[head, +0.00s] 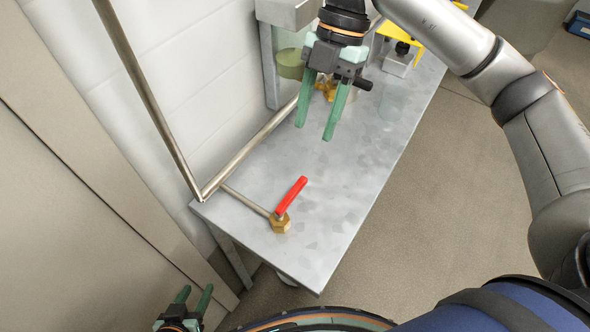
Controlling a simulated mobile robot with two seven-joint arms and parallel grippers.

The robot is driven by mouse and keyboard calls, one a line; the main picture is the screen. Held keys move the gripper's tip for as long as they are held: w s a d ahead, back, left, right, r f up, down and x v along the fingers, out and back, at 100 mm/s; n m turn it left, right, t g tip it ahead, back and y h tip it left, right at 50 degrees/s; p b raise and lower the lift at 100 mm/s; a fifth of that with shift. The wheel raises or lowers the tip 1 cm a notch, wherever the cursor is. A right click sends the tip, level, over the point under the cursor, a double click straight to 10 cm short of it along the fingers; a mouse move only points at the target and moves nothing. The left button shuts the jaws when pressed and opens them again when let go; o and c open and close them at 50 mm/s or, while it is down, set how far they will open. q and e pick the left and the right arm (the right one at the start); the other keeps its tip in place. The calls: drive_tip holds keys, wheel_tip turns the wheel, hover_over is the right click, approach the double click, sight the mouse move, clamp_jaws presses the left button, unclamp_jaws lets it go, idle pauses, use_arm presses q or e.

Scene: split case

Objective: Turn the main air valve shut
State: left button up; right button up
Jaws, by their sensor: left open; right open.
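A valve with a red lever handle (291,196) and a brass hex body (281,222) sits near the front end of the grey metal bench. A short pipe runs into the brass body from the left, and the lever points up and right, across that pipe's line. My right gripper (316,118) is open and empty above the bench, beyond the lever and apart from it. My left gripper (195,297) is open and empty at the bottom left, below the bench's front end. No label showing which valve this is can be made out.
A metal pipe (150,98) runs down the wall and bends along the bench (345,190). Behind my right gripper are a brass fitting (327,88), a greenish bowl (290,64) and a yellow bracket (400,33). The bench right of the lever is clear.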

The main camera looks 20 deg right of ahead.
sight(297, 187)
drive_tip(key=x, duration=1.2)
drive_tip(key=shift+a+b, duration=0.2)
drive_tip(key=shift+b, duration=0.2)
drive_tip(key=shift+c, duration=0.2)
clamp_jaws()
idle(0.6)
